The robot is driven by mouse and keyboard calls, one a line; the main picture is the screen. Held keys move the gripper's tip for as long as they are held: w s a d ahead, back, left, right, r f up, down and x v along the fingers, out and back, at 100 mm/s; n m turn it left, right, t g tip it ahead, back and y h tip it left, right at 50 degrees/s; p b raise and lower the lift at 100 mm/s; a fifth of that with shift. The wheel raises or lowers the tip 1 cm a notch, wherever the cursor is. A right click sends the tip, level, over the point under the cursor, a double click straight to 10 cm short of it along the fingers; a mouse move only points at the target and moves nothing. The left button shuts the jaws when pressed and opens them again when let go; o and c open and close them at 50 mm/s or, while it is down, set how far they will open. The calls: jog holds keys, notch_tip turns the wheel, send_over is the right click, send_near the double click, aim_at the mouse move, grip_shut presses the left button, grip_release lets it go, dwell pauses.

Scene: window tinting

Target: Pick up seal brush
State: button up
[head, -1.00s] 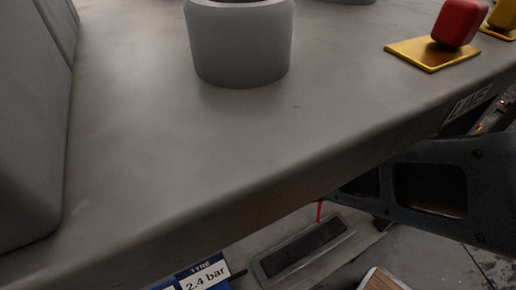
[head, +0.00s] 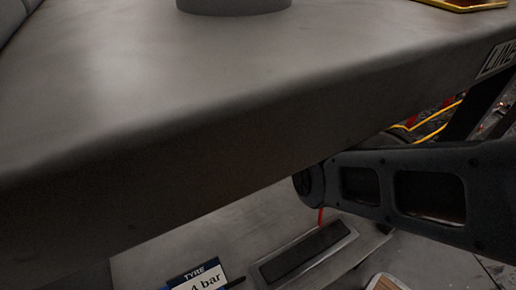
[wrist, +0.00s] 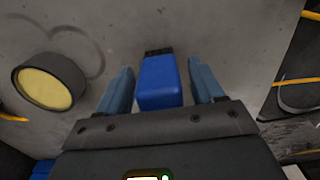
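In the wrist view, a blue block-shaped thing with a black end (wrist: 160,82), which looks like the seal brush, lies on a grey surface (wrist: 215,40). My gripper (wrist: 160,85) is open, with one bluish finger on each side of the blue body. A narrow gap shows on both sides, so the fingers look apart from it. The black end points away from my gripper. The head view shows neither the brush nor my fingers.
A round dark tin with yellow contents (wrist: 48,83) stands left of my gripper. In the head view, a grey bench (head: 230,120) with a thick front edge carries a grey cylinder (head: 233,5) and a gold plate (head: 462,4). A tyre-pressure sign (head: 200,278) is below.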

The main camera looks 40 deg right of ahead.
jog(key=c, duration=0.9)
jog(key=shift+r, duration=0.15)
